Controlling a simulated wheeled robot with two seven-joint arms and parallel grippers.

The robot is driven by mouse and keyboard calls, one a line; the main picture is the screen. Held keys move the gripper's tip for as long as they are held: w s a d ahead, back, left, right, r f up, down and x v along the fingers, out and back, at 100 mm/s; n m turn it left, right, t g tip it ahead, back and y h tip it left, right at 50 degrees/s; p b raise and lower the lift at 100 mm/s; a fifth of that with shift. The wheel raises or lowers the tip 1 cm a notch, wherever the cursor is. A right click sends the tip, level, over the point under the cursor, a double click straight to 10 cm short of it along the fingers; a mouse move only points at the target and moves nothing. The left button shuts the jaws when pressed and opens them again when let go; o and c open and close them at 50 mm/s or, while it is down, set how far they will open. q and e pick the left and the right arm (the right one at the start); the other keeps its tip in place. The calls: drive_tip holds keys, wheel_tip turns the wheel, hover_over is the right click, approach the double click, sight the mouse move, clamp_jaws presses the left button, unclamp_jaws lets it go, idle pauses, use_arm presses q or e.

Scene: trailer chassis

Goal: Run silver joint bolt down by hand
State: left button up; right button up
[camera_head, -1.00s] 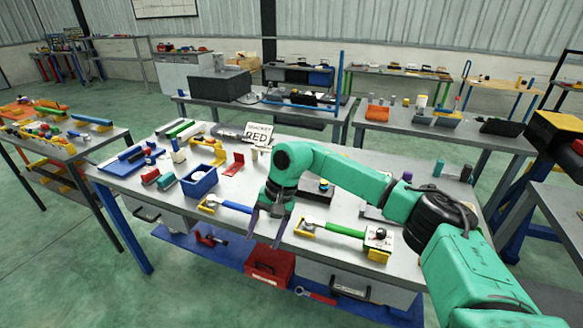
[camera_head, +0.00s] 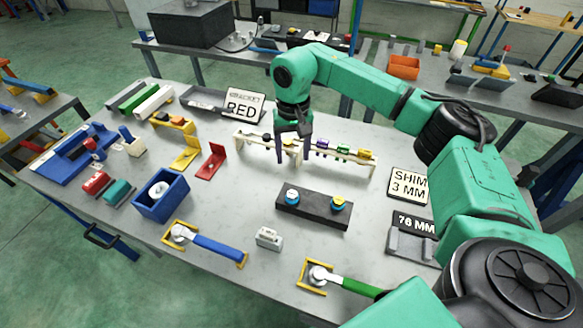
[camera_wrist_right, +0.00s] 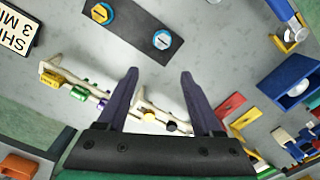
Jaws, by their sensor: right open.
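A dark joint block (camera_head: 315,209) lies on the grey table (camera_head: 215,205). A silver-topped bolt with a blue ring (camera_head: 292,195) stands at its left end, and a yellow-topped one (camera_head: 338,203) at its right end. In the right wrist view the silver bolt (camera_wrist_right: 162,40) shows just beyond my fingertips, and the yellow one (camera_wrist_right: 102,13) to its left. My right gripper (camera_head: 293,160) points down, open and empty, over the cream rack (camera_head: 255,146) behind the block. The gripper partly hides the rack. My left gripper is not in view.
The rack holds coloured pieces, among them a yellow one (camera_head: 365,154). A blue bin (camera_head: 162,200), a blue-handled tool (camera_head: 218,247), a small grey block (camera_head: 269,237) and a green-handled tool (camera_head: 355,286) lie around. Signs stand at right, one reading SHIM 3 MM (camera_head: 408,184).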

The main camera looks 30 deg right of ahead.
drive_tip(key=p, duration=0.5)
hover_over(293, 195)
drive_tip(key=f, duration=0.9)
drive_tip(key=shift+s+a+f, duration=0.1)
drive_tip(key=shift+s+f, duration=0.1)
drive_tip(key=shift+f, duration=0.05)
drive_tip(key=f, duration=0.3)
drive_tip(key=shift+w+f, duration=0.15)
drive_tip(key=shift+w, duration=0.25)
drive_tip(key=shift+s+f, duration=0.1)
drive_tip(key=shift+f, duration=0.2)
drive_tip(key=shift+s+r, duration=0.1)
drive_tip(key=shift+s, duration=0.1)
drive_tip(key=shift+c, duration=0.6)
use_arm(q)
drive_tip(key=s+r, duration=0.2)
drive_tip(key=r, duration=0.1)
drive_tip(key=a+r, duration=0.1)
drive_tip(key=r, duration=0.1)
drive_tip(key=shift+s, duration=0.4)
use_arm(e)
clamp_jaws()
